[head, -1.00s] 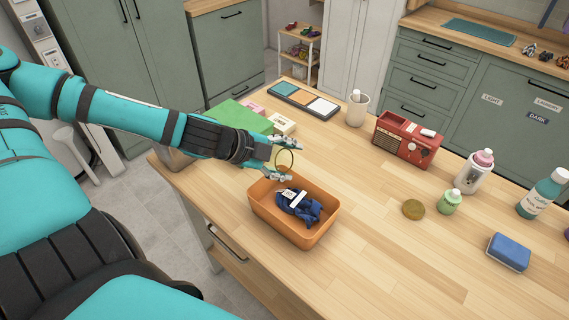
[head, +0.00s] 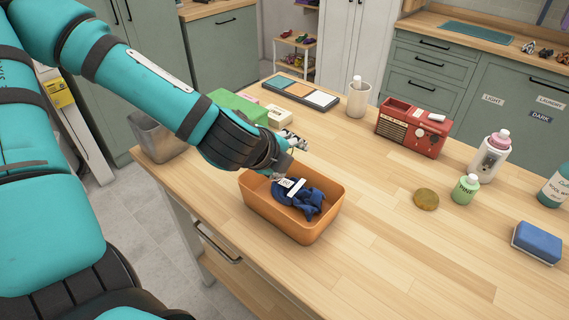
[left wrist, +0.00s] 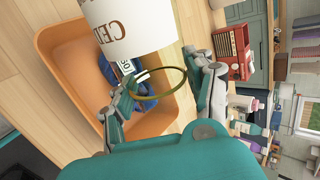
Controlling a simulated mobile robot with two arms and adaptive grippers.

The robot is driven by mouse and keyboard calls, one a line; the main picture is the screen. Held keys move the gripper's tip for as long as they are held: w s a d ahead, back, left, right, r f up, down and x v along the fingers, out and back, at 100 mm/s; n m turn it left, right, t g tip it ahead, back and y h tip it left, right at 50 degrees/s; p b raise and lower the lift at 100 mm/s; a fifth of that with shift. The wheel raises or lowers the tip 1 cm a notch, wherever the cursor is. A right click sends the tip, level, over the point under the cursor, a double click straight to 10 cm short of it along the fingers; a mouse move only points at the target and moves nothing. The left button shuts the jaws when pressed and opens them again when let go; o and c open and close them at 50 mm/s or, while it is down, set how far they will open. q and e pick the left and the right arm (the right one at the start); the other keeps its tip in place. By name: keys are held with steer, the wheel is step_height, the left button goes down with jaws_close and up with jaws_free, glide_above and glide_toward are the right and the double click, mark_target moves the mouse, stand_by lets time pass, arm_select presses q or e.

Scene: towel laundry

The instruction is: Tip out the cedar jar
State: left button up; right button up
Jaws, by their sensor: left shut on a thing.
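A white jar (left wrist: 128,25) lettered "CED..." shows at the top of the left wrist view, tilted and cut off by the edge. A thin gold-green ring (left wrist: 184,84) sits between the fingers; it may be the jar's rim. My left gripper (left wrist: 165,88) is shut on the jar, above an orange tub (left wrist: 60,45). In the head view my left gripper (head: 287,157) is at the back left rim of the tub (head: 262,218), with the jar hidden. A dark blue cloth (head: 308,203) with white tags lies in the tub. My right gripper is out of view.
A round olive disc (head: 426,199) lies on the wooden table (head: 370,250). A red radio (head: 412,128), a white cup (head: 358,98), a green bottle (head: 466,189) and a blue sponge (head: 537,241) stand around. A grey bin (head: 158,136) is at left. The table front is clear.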

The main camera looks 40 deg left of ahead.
mark_target(295, 152)
arm_select(q)
steer(key=d+m+y+b, duration=0.1)
steer(key=y+b, duration=0.1)
steer(key=b, duration=0.1)
steer(key=m+y+b, duration=0.1)
steer(key=y+b, duration=0.1)
steer(key=shift+d+f+t+b, duration=0.2)
steer(key=shift+d+t+b, duration=0.1)
steer(key=shift+d+b, duration=0.1)
steer(key=shift+d+r+m+y+b, duration=0.15)
steer(key=shift+m+y+b, duration=0.25)
steer(key=shift+b, duration=0.25)
steer(key=shift+r, duration=0.1)
steer(key=shift+r, duration=0.1)
stand_by(1.1)
step_height(295, 152, up, 2)
steer(key=shift+p, duration=0.7)
step_height(295, 152, down, 2)
steer(key=shift+f+b, duration=0.1)
steer(key=shift+b, duration=1.15)
